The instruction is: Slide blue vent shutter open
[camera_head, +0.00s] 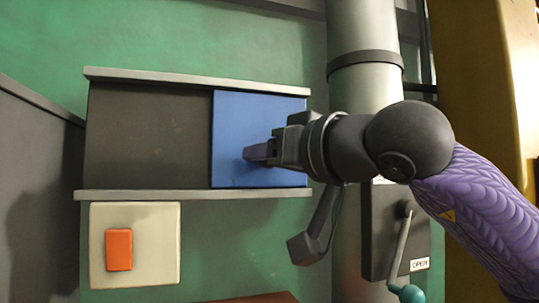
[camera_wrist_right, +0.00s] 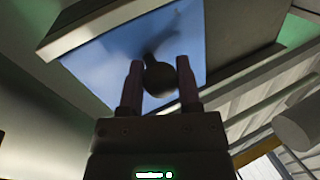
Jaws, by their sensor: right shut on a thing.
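The blue vent shutter (camera_head: 232,140) is a flat blue panel at the right end of a framed vent with pale rails above and below. The left part of the vent is a dark grey area (camera_head: 148,135). My right gripper (camera_head: 252,153) reaches the blue panel from the right. In the right wrist view, its two fingers (camera_wrist_right: 158,88) are on either side of a round dark knob (camera_wrist_right: 160,78) in front of the blue panel (camera_wrist_right: 130,55), and it is shut on that knob. My left gripper is not in view.
An orange switch (camera_head: 119,249) on a cream plate (camera_head: 165,225) is below the vent. A grey column (camera_head: 363,60) stands to the right. A box with a lever (camera_head: 400,243) and an OPEN label is at the lower right.

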